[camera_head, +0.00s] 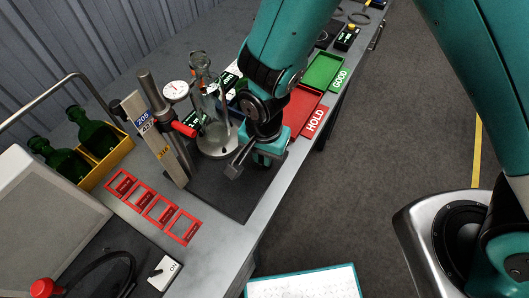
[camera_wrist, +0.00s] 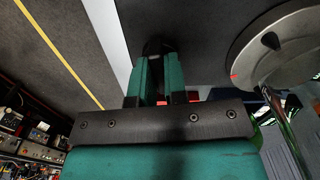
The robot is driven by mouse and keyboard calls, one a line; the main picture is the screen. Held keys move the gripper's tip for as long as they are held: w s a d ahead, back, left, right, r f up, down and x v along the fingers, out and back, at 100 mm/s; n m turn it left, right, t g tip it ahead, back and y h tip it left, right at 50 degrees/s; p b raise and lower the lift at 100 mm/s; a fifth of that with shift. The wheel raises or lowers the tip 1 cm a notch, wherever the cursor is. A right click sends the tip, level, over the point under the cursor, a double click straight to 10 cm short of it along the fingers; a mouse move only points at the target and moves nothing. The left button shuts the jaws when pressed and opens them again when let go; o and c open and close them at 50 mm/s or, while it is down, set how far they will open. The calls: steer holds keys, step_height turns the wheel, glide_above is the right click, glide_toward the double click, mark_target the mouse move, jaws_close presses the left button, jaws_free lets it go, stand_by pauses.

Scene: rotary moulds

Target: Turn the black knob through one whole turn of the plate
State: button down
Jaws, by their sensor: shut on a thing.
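My gripper (camera_head: 240,163) is beside the round grey plate (camera_head: 216,146), at its right front side in the head view. In the wrist view my gripper's teal fingers (camera_wrist: 158,60) are close together, with a dark round thing, the black knob (camera_wrist: 156,46), at their tips. The knob's lower part is hidden by the fingers. The plate also shows at the upper right of the wrist view (camera_wrist: 262,62), seen from a low angle. A clear glass bottle (camera_head: 203,75) stands upright on the plate. In the head view the arm hides the plate's right side and the knob cannot be made out.
A post with a dial gauge (camera_head: 175,91) and a red handle (camera_head: 184,129) stands left of the plate. Red HOLD (camera_head: 305,103) and green GOOD (camera_head: 322,71) trays lie behind my gripper. Red frames (camera_head: 158,208) and green bottles (camera_head: 98,137) are to the left.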

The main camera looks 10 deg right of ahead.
steer(key=n+b, duration=0.1)
steer(key=n, duration=1.2)
steer(key=shift+b, duration=0.4)
steer(key=n, duration=0.5)
steer(key=shift+n+b, duration=0.35)
steer(key=shift+n, duration=1.85)
steer(key=shift+r, duration=0.1)
steer(key=c, duration=1.2)
jaws_free()
steer(key=shift+o, duration=0.2)
step_height(320, 180, up, 17)
steer(key=b, duration=0.1)
steer(key=shift+r+b, duration=0.2)
steer(key=shift+b, duration=0.2)
